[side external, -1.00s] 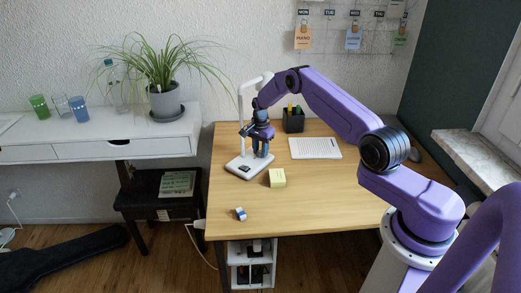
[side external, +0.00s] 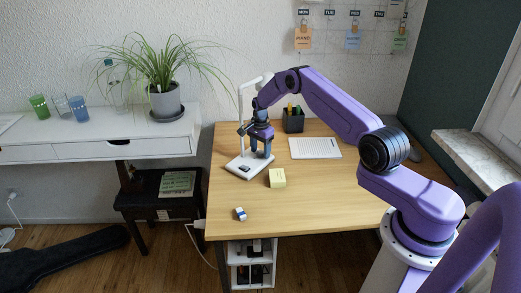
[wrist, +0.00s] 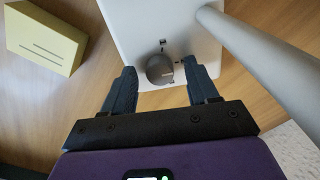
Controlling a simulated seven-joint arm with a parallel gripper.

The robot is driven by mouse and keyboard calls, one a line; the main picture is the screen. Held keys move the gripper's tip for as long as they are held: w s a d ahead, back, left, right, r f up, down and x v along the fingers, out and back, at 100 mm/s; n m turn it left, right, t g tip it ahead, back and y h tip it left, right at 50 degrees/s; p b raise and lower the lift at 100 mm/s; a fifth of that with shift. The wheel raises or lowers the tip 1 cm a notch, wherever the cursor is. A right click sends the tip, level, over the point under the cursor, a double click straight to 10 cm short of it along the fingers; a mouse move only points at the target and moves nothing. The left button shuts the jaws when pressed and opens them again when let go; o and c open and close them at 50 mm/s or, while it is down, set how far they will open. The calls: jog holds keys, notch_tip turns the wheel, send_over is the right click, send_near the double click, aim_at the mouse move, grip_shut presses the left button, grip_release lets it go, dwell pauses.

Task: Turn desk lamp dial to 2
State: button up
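The desk lamp has a white base (wrist: 125,25) and a thick grey pole (wrist: 265,45) on the right in the wrist view. A round dark grey dial (wrist: 160,68) sits on the base, with small dark marks around it that are too small to read. My gripper (wrist: 161,72) is open, one finger on each side of the dial, with gaps visible on both sides. In the side view my gripper (side external: 262,150) points down over the lamp base (side external: 237,172). Whether the fingertips touch the base cannot be told.
A yellow block (side external: 277,178) lies on the wooden desk (side external: 310,200), right of the lamp base, and shows in the wrist view (wrist: 48,35). A small blue and white item (side external: 240,214) lies nearer. A white keyboard or sheet (side external: 315,148) and a dark pen holder (side external: 293,122) stand behind.

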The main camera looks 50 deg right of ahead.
aim_at(262, 153)
notch_tip(262, 153, up, 12)
dwell(0.7)
jog(key=s+a+r+n, duration=0.4)
jog(key=s+a+n, duration=0.1)
jog(key=a, duration=0.3)
jog(key=s+a+r+n, duration=0.5)
jog(key=a, duration=0.3)
jog(key=s+a+r+n, duration=0.4)
jog(key=s+a+n, duration=0.1)
jog(key=a, duration=0.4)
jog(key=s+r+n, duration=0.2)
jog(key=s+n, duration=1.3)
jog(key=s, duration=1.4)
jog(key=shift+r+n, duration=0.15)
jog(key=shift+n, duration=0.15)
